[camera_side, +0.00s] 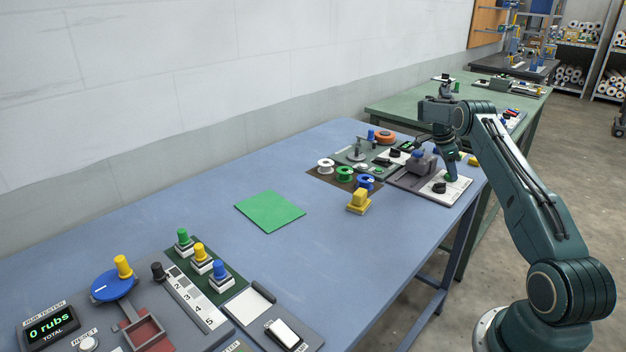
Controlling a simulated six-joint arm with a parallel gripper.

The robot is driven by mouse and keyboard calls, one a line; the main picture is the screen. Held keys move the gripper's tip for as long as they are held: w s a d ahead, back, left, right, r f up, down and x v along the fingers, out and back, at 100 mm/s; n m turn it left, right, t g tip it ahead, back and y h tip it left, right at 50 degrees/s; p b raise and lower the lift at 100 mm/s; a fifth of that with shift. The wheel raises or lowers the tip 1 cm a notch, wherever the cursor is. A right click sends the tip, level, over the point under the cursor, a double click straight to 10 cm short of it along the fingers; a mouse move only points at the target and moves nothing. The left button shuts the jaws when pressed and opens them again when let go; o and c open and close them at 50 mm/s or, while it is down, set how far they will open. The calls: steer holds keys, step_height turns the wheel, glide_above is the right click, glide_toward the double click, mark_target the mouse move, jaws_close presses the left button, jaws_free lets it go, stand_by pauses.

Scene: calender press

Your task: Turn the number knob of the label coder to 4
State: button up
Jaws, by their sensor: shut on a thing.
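The label coder (424,191) appears to be the grey unit with a white plate near the right end of the blue table. A black round knob (439,187) shows at the front of its white plate. My gripper (450,177) points down at the plate just behind and to the right of that black knob. It is shut on a knob there, which the fingers mostly hide. The numbers and the knob's pointer are too small to read from here.
Close by are a grey block with a blue top (417,157), a yellow block (359,201) and white, green and blue spools (344,174). A green mat (269,212) lies mid-table. The rub tester (50,326) stands front left.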

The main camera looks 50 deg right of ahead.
steer(key=o, duration=1)
steer(key=shift+n, duration=0.6)
steer(key=n+t+h, duration=0.1)
steer(key=n, duration=0.3)
steer(key=shift+s+a, duration=0.1)
steer(key=shift+s, duration=0.05)
steer(key=n+t, duration=0.1)
steer(key=n, duration=0.1)
steer(key=n+t, duration=0.1)
steer(key=n, duration=0.2)
steer(key=shift+s+n+h, duration=0.15)
steer(key=shift+n+h, duration=0.15)
steer(key=shift+h, duration=0.1)
steer(key=v, duration=1.4)
steer(key=w+a+r+n+t, duration=0.1)
steer(key=a+r, duration=0.3)
steer(key=a, duration=0.4)
steer(key=w+a+r+n+t, duration=0.1)
steer(key=a+r+n, duration=0.2)
steer(key=a+r, duration=0.2)
steer(key=shift+w+a+n+t+y, duration=0.2)
steer(key=shift+a+n+t+y, duration=0.1)
steer(key=shift+a, duration=1.2)
